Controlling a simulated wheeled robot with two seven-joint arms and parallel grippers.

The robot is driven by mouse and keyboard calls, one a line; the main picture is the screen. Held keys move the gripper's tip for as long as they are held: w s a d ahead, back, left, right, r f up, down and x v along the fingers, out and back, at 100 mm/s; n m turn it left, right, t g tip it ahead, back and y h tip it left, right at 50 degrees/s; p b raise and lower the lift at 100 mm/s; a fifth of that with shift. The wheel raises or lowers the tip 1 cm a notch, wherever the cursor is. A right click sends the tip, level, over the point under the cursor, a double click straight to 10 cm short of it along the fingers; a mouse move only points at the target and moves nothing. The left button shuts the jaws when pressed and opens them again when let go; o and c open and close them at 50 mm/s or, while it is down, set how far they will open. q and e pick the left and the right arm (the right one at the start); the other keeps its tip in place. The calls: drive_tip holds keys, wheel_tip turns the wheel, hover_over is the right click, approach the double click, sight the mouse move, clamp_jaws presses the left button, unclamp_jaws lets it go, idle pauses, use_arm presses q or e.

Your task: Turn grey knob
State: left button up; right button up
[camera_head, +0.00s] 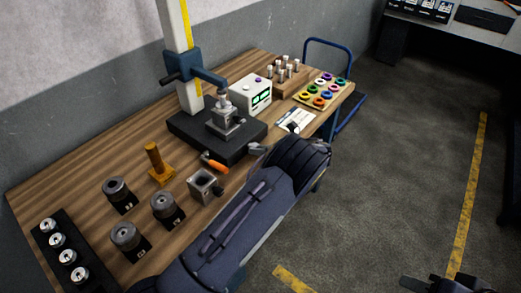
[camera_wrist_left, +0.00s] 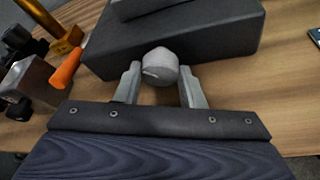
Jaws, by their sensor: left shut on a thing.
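The grey knob (camera_wrist_left: 161,63) is a small round cap with a light mark, at the front side of the black base (camera_head: 212,138). In the left wrist view it sits between the two fingers of my left gripper (camera_wrist_left: 160,76), which is shut on it. In the head view my left gripper (camera_head: 257,148) is at the base's front right corner, and I cannot make out the knob there. My right gripper (camera_head: 445,284) shows only in part at the bottom right edge, away from the table; its jaws are unclear.
An orange-handled tool (camera_head: 215,163) and an open metal block (camera_head: 204,186) lie left of my left gripper. A column stand (camera_head: 185,60) rises from the base. A white display box (camera_head: 250,94) and a card (camera_head: 296,119) are behind. Floor at right is clear.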

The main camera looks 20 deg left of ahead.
idle(0.4)
use_arm(q)
drive_tip(key=o, duration=1)
drive_tip(key=shift+d, duration=0.15)
drive_tip(key=b+v, duration=0.2)
drive_tip(key=v, duration=0.4)
drive_tip(key=shift+d, duration=0.1)
drive_tip(key=shift+s+d+r, duration=0.15)
drive_tip(key=shift+d+r, duration=0.2)
drive_tip(key=shift+d, duration=0.25)
